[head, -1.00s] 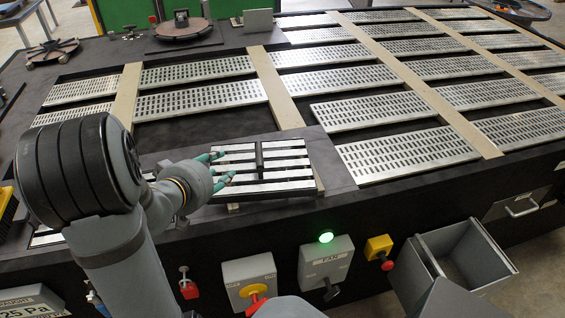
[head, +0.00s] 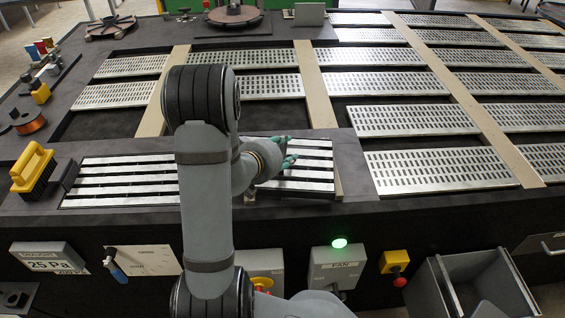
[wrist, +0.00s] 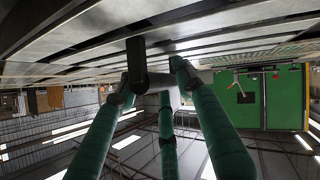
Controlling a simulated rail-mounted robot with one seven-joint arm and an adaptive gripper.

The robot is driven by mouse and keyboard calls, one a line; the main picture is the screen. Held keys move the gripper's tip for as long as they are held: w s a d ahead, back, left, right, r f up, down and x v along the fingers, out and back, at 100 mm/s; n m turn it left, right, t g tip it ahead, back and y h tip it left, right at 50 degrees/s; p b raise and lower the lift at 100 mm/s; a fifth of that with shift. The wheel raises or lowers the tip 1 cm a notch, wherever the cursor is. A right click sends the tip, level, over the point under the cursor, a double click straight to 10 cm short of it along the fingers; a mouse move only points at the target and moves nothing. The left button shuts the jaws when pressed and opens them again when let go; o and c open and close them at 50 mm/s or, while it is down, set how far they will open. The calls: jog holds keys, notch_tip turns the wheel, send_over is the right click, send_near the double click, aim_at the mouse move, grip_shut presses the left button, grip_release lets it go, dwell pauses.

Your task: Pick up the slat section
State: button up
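The slat section (head: 310,172) is a panel of pale metal slats with dark gaps, lying near the bench's front edge in the head view. Its left part is hidden behind my arm. In the wrist view the slats (wrist: 230,38) run across the top, and a black upright grip (wrist: 137,65) on the section stands between my spread fingers (wrist: 152,80). The fingers look open around the grip, with a gap on the right side; contact on the left is unclear.
A similar slatted panel (head: 120,182) lies to the left, beside a yellow brush (head: 34,168). Perforated metal plates (head: 440,170) fill the table behind and right, split by wooden strips (head: 316,90). A grey open bin (head: 470,290) and a green-lit control box (head: 335,265) are in front.

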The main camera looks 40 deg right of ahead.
jog(key=shift+c, duration=1.4)
grip_shut()
jog(key=shift+w+d+r, duration=0.1)
jog(key=shift+r, duration=0.05)
